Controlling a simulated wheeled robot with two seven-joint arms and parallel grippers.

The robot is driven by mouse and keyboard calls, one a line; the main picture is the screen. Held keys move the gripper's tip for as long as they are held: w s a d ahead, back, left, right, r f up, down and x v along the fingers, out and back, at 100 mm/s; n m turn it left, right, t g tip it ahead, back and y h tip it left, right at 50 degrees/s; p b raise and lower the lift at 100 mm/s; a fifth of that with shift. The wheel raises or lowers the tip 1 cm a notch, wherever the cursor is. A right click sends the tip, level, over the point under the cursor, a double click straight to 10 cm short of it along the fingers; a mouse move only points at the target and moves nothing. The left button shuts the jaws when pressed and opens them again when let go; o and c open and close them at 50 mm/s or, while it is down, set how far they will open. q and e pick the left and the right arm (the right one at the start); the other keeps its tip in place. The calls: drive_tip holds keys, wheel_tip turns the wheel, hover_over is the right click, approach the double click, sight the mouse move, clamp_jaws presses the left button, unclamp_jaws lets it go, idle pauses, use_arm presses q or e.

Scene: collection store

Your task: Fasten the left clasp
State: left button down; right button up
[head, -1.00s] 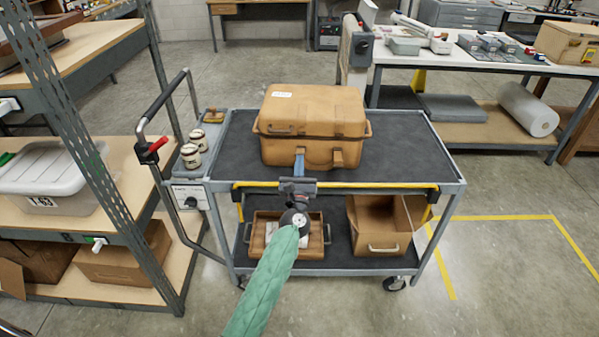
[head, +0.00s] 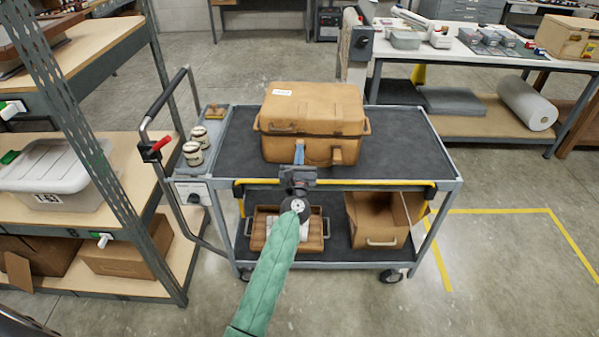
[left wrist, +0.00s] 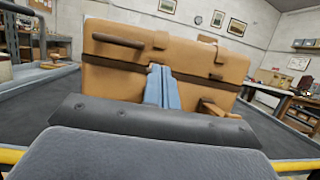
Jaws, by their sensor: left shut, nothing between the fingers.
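A tan case (head: 312,108) with a lid stands on the top deck of a trolley, and it fills the middle of the left wrist view (left wrist: 120,72). My left gripper (head: 299,150) is in front of the case's left clasp, with its blue fingers shut and nothing between them. In the left wrist view the fingertips (left wrist: 160,72) are at the case front, just below the left strap (left wrist: 160,42). They hide the left clasp, so I cannot tell its state or whether they touch it. The right clasp (head: 337,156) juts out from the front (left wrist: 213,107). My right gripper is not in view.
The trolley's dark top deck (head: 400,145) is clear to the right of the case. Two jars (head: 194,145) stand at its left end. A wooden tray (head: 262,235) and an open box (head: 375,222) are on the lower deck. Shelving (head: 120,215) stands at left.

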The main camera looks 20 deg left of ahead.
sight(300, 142)
use_arm(q)
drive_tip(key=shift+w+a+r, duration=0.15)
drive_tip(key=shift+w+r, duration=0.4)
drive_tip(key=shift+r, duration=0.15)
drive_tip(key=shift+w+a+r, duration=0.1)
drive_tip(key=shift+w+r, duration=0.45)
drive_tip(key=shift+r, duration=0.15)
drive_tip(key=shift+f, duration=0.1)
idle(0.3)
